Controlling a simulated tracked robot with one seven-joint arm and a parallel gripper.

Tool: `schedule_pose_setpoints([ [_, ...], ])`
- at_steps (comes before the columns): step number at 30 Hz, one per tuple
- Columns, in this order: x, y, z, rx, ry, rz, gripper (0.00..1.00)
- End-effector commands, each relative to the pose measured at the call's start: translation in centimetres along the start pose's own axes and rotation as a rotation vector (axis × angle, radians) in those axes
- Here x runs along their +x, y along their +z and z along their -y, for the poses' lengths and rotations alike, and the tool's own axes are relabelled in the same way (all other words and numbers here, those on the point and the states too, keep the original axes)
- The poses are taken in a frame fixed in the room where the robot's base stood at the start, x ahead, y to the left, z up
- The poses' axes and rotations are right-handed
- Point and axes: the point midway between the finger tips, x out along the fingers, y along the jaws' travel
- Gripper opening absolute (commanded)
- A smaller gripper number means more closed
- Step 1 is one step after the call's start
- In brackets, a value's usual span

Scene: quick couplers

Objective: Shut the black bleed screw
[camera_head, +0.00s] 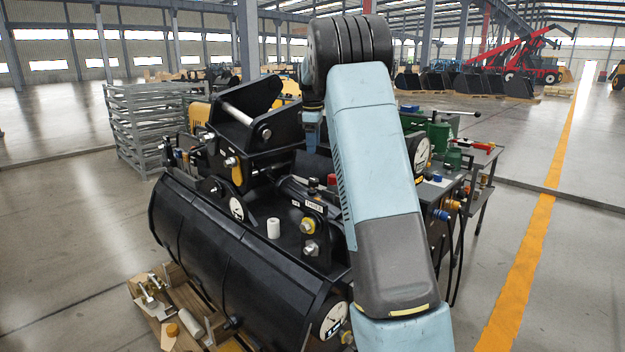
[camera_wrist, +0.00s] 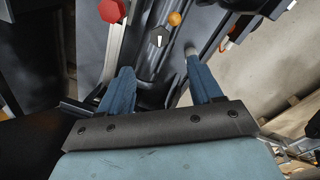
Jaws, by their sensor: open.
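In the wrist view a small black knob with a white pointer mark (camera_wrist: 158,38) lies just beyond my fingertips, between their lines. It may be the black bleed screw, but I cannot be sure. My gripper (camera_wrist: 158,62) is open, with its two blue fingers spread and nothing seen held between them. An orange round cap (camera_wrist: 174,18) is close by the knob, up and to the right. A red hexagonal knob (camera_wrist: 112,10) is at upper left on a pale bar. In the head view my arm covers part of the coupler, and I cannot make out the bleed screw there.
A large black bucket (camera_head: 225,265) fills the centre of the head view, with a white cylinder (camera_head: 273,228) on top. A red cap (camera_head: 332,180) stands near my arm. A bench with hoses and fittings is at the right. Grey racks (camera_head: 150,125) stand behind left.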

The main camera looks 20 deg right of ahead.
Motion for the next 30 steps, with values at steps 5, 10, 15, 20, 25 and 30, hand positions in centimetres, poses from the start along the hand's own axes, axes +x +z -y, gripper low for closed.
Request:
schedule_pose_setpoints([
  [5,1.9,-0.1,0.0,-0.002,-0.002,0.0,0.65],
  [10,4.9,-0.1,0.1,-0.002,-0.003,0.001,0.65],
  [15,7.9,-0.1,0.1,-0.001,-0.003,0.002,0.65],
  [20,10.4,-0.1,0.1,-0.001,-0.002,0.0,0.65],
  [25,12.5,-0.1,0.1,-0.002,-0.001,0.001,0.65],
  [30,13.4,-0.1,0.1,-0.002,0.001,-0.001,0.65],
])
